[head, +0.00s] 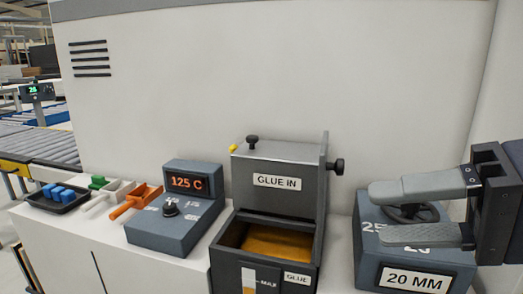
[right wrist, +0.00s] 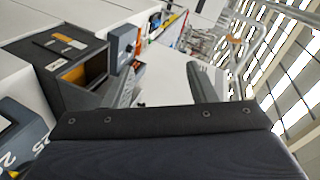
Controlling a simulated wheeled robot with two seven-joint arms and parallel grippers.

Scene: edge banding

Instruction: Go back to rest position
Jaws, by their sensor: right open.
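My right gripper (head: 418,212) comes in from the right in the head view. Its two grey fingers are apart with nothing held between them. They show in front of the dark hand wheel on the grey 20 MM box (head: 368,249); I cannot tell whether they touch it. In the right wrist view the two fingers (right wrist: 165,88) also stand apart and empty. My left gripper is in neither view.
A dark glue box (head: 225,272) with amber glue stands left of the 20 MM box.

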